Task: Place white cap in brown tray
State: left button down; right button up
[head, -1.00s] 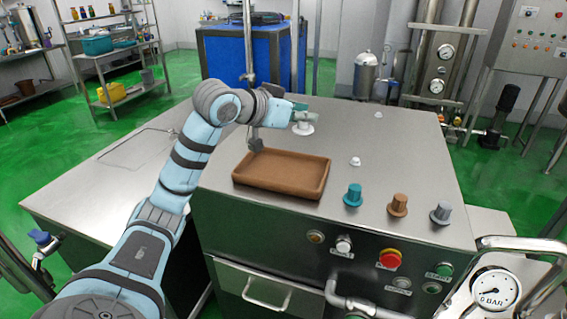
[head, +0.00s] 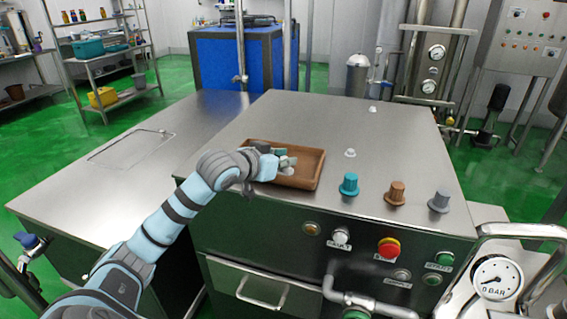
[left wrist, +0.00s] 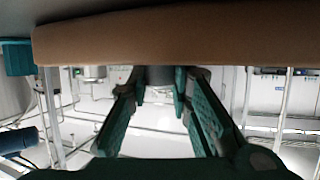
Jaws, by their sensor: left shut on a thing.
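The brown tray (head: 306,172) sits on the steel worktop; its wall also spans the top of the left wrist view (left wrist: 160,38). My left gripper (head: 283,161) is over the tray, covering part of its left and middle. It is shut on a small white cap (head: 288,170), mostly hidden by the fingers; in the left wrist view the cap (left wrist: 159,75) looks grey and shaded between the fingertips. I cannot tell if the cap touches the tray floor. Two other white caps stand on the worktop, one right of the tray (head: 350,153) and one farther back (head: 373,109). My right gripper is out of view.
A teal knob (head: 349,184), a brown knob (head: 396,193) and a grey knob (head: 440,201) stand along the worktop's front right. A red button (head: 388,247) is on the front panel. The worktop behind the tray is clear.

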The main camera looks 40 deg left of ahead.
pick_arm(q)
jog(key=c, duration=1.5)
grip_release()
jog(key=shift+o, duration=0.2)
jog(key=shift+s+a+r, duration=0.1)
jog(key=shift+s+r, duration=0.2)
jog(key=shift+s, duration=0.15)
jog(key=b+v, duration=0.2)
jog(key=v, duration=0.3)
jog(key=shift+s+f, duration=0.15)
jog(key=shift+f, duration=0.05)
jog(key=s+b, duration=0.2)
jog(key=b, duration=0.8)
jog(key=s+r+b, duration=0.2)
jog(key=s, duration=0.1)
jog(key=shift+s+d+r, duration=0.1)
jog(key=shift+d+r, duration=0.15)
jog(key=shift+r, duration=0.05)
